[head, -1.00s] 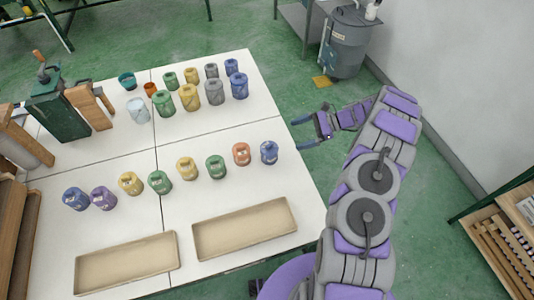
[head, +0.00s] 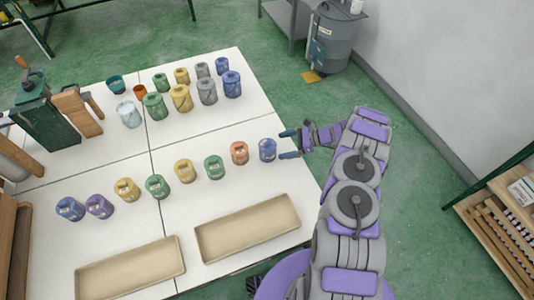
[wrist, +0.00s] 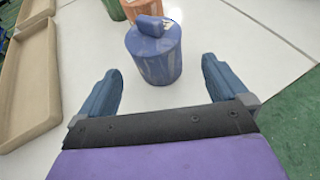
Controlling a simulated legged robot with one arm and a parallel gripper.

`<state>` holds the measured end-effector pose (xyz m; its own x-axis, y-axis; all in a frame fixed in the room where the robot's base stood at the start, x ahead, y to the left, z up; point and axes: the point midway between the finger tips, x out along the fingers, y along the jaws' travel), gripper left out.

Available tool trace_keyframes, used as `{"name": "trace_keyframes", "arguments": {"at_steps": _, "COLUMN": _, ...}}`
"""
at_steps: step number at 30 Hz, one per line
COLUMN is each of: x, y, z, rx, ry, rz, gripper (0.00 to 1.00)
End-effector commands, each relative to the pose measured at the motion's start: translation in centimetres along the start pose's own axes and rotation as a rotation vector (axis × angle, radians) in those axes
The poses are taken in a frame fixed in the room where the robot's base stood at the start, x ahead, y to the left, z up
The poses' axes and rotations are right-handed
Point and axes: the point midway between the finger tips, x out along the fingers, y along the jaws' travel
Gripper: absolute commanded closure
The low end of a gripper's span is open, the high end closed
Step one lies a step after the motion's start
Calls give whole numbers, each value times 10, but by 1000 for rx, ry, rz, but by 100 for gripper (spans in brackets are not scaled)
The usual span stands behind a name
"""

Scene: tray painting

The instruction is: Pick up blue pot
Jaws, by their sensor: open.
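A blue pot (head: 267,150) stands upright at the right end of the front row on the white table. In the wrist view the blue pot (wrist: 155,52) is just ahead of my gripper (wrist: 160,88), roughly between the lines of the two blue fingers. My gripper (head: 289,144) is open and empty at the table's right edge, its fingers pointing left at the pot. I cannot tell whether a finger touches the pot. Other blue pots stand at the row's left end (head: 70,209) and in the back group (head: 231,84).
An orange pot (head: 239,153) stands close beside the blue one, then a green pot (head: 214,167) and several more. Two shallow tan trays (head: 248,228) lie along the front of the table (head: 225,192). Green floor lies open to the right.

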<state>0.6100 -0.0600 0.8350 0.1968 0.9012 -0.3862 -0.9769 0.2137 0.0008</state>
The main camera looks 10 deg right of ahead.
Motion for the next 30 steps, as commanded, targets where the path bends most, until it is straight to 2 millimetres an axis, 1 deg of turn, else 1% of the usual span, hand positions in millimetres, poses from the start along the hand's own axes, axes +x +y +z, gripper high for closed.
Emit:
{"name": "trace_keyframes", "arguments": {"at_steps": 1, "x": 9, "y": 1, "z": -2, "rx": 2, "ry": -1, "rz": 2, "gripper": 0}}
{"name": "trace_keyframes", "arguments": {"at_steps": 3, "x": 19, "y": 0, "z": -2, "rx": 2, "ry": -4, "rz": 2, "gripper": 0}}
{"name": "trace_keyframes", "arguments": {"at_steps": 6, "x": 29, "y": 0, "z": -2, "rx": 1, "ry": -5, "rz": 2, "gripper": 0}}
{"name": "trace_keyframes", "arguments": {"at_steps": 11, "x": 36, "y": 0, "z": -2, "rx": 1, "ry": -6, "rz": 0, "gripper": 0}}
{"name": "trace_keyframes", "arguments": {"at_steps": 13, "x": 43, "y": 1, "z": -3, "rx": 1, "ry": -5, "rz": 0, "gripper": 0}}
{"name": "trace_keyframes", "arguments": {"at_steps": 18, "x": 69, "y": 5, "z": -6, "rx": 0, "ry": -1, "rz": 1, "gripper": 0}}
{"name": "trace_keyframes", "arguments": {"at_steps": 21, "x": 82, "y": 5, "z": -4, "rx": -1, "ry": -2, "rz": 2, "gripper": 0}}
{"name": "trace_keyframes", "arguments": {"at_steps": 24, "x": 88, "y": 5, "z": -4, "rx": 0, "ry": -3, "rz": 1, "gripper": 0}}
{"name": "trace_keyframes", "arguments": {"at_steps": 30, "x": 87, "y": 4, "z": -4, "rx": 0, "ry": -4, "rz": 0, "gripper": 0}}
